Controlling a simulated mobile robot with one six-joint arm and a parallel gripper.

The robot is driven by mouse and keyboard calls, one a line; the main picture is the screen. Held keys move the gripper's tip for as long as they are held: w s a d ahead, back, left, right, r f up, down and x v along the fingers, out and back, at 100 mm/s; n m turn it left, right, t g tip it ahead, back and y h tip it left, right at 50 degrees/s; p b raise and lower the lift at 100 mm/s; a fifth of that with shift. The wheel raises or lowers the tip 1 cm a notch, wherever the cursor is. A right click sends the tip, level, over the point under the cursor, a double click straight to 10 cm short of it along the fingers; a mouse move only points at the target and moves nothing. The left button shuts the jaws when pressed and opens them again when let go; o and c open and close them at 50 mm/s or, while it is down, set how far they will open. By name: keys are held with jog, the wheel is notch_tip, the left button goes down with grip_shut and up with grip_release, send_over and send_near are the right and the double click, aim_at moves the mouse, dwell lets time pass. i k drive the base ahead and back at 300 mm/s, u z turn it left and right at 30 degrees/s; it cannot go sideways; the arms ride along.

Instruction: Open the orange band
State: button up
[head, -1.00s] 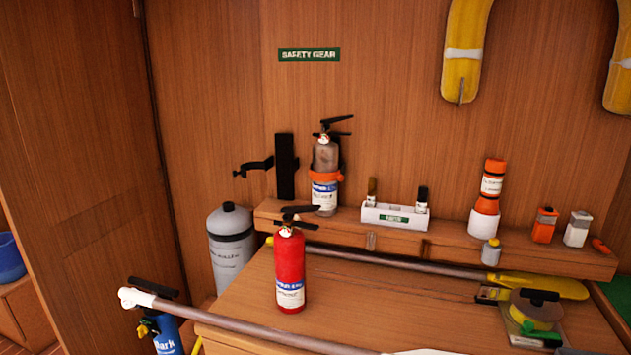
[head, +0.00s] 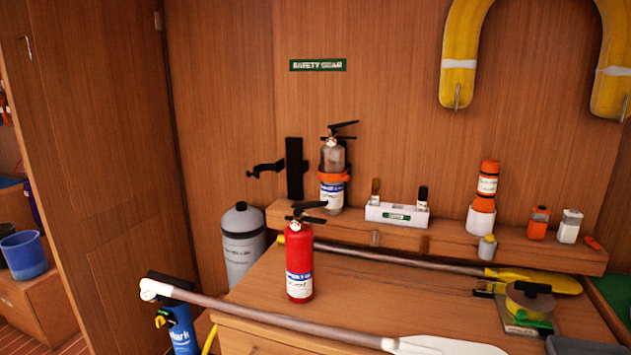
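The orange band (head: 334,177) wraps around the middle of a grey fire extinguisher (head: 333,158) with a white and blue label. That extinguisher stands upright on the wooden shelf against the back wall. The band looks closed around it, but its fastening is too small to make out. My gripper is not in view.
A red extinguisher (head: 299,262) stands on the cabinet top in front of the shelf. A black bracket (head: 294,169) is on the wall to the left. A white tray (head: 397,215) is to the right. Two paddles (head: 280,317) lie along the cabinet. A grey cylinder (head: 242,246) stands left.

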aim_at(325, 176)
jog(key=z, duration=0.5)
jog(key=k, duration=0.15)
jog(key=u, duration=1)
jog(key=i, duration=0.55)
jog(key=u, duration=0.65)
